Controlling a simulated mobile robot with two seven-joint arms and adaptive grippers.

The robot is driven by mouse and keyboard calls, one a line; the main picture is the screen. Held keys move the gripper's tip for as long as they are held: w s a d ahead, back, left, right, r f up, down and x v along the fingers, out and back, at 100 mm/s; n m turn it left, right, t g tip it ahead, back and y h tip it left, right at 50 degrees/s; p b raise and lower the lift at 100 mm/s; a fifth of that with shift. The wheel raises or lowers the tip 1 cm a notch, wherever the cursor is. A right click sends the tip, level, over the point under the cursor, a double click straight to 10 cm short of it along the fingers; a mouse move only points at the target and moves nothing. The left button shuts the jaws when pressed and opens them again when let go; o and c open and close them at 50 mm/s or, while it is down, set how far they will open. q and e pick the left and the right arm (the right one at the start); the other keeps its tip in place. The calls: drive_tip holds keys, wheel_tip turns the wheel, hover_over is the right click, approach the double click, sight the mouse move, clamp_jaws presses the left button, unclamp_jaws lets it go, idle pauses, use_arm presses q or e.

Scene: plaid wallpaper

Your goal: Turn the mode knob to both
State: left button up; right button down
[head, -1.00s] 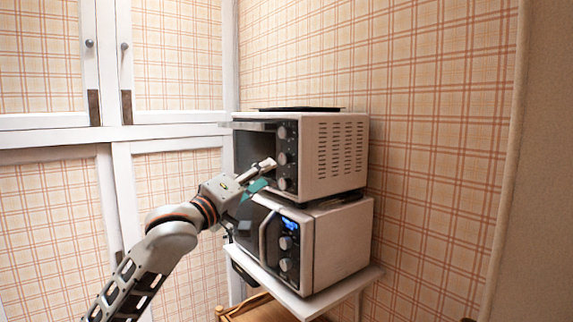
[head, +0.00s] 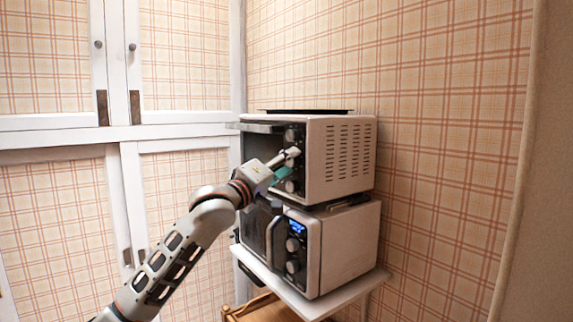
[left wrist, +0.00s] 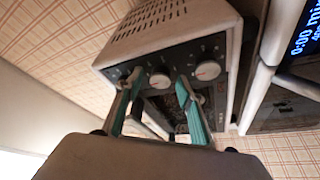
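A white toaster oven (head: 347,160) with a dark front panel stands on top of a microwave. Its knobs run in a column: an upper knob (head: 291,134), a middle knob (left wrist: 160,80) and a lower knob (left wrist: 208,70). My left gripper (head: 288,164) is at the panel around middle-knob height. In the left wrist view its teal fingers (left wrist: 157,85) are spread, with the middle knob showing between and beyond the tips. I cannot tell if they touch it. Knob labels are too small to read. My right gripper is not in view.
The oven's door handle (head: 258,127) sticks out left of the knobs. Below is the microwave (head: 345,245) with a blue display, on a white shelf (head: 330,302). A dark tray (head: 306,111) lies on the oven. White-framed cupboards (head: 130,130) stand at left.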

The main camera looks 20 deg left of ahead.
use_arm(q)
clamp_jaws()
drive_tip(key=shift+m+h, duration=0.3)
drive_tip(key=shift+m, duration=0.2)
drive_tip(key=m, duration=0.2)
drive_tip(key=m+h, duration=0.1)
drive_tip(key=shift+w+a+f+m+t+h, duration=0.1)
drive_tip(key=shift+f+m+t+h, duration=0.05)
drive_tip(key=shift+m+t+h, duration=0.2)
drive_tip(key=n+g+h, duration=0.1)
drive_tip(key=n+g, duration=0.2)
drive_tip(key=n, duration=0.8)
drive_tip(key=n+g+h, duration=0.1)
drive_tip(key=n+g, duration=0.3)
drive_tip(key=n, duration=0.7)
drive_tip(key=r+n+g+h, duration=0.1)
drive_tip(key=n+g, duration=0.3)
drive_tip(key=n, duration=0.7)
drive_tip(key=shift+w+a+g+h, duration=0.2)
drive_tip(key=shift+a+g+h, duration=0.05)
drive_tip(key=shift+h, duration=0.3)
